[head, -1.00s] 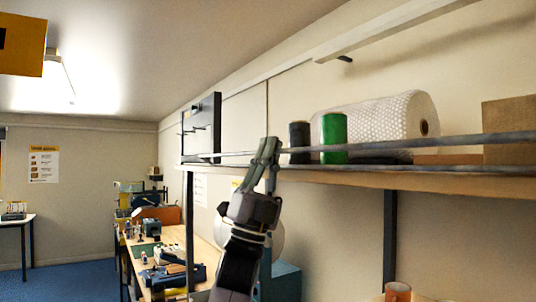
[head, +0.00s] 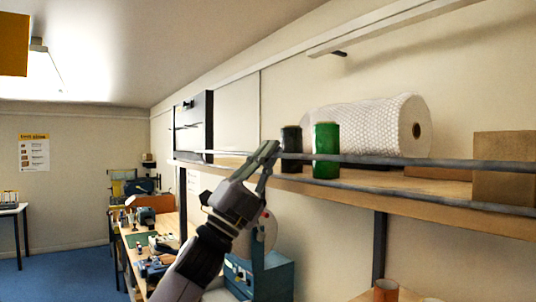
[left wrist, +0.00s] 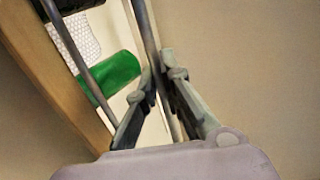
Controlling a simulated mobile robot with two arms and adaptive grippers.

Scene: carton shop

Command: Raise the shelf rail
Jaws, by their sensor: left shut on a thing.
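The shelf rail (head: 400,161) is a thin grey bar running along the front of the wall shelf, above a second, lower grey bar (head: 440,198) at the board's edge. My left gripper (head: 268,152) is at the upper bar, just left of the dark spool. In the left wrist view the upper bar (left wrist: 147,32) runs between the fingers of my left gripper (left wrist: 160,80), which are shut on it. The lower bar (left wrist: 75,50) lies to the left there, beside the wooden shelf edge. My right gripper is not in view.
On the shelf (head: 350,186) stand a dark spool (head: 291,142), a green spool (head: 326,140), a bubble-wrap roll (head: 365,118) and a brown carton (head: 503,150). A workbench (head: 165,228) with tools lies below left. A blue-grey machine (head: 272,276) stands under the shelf.

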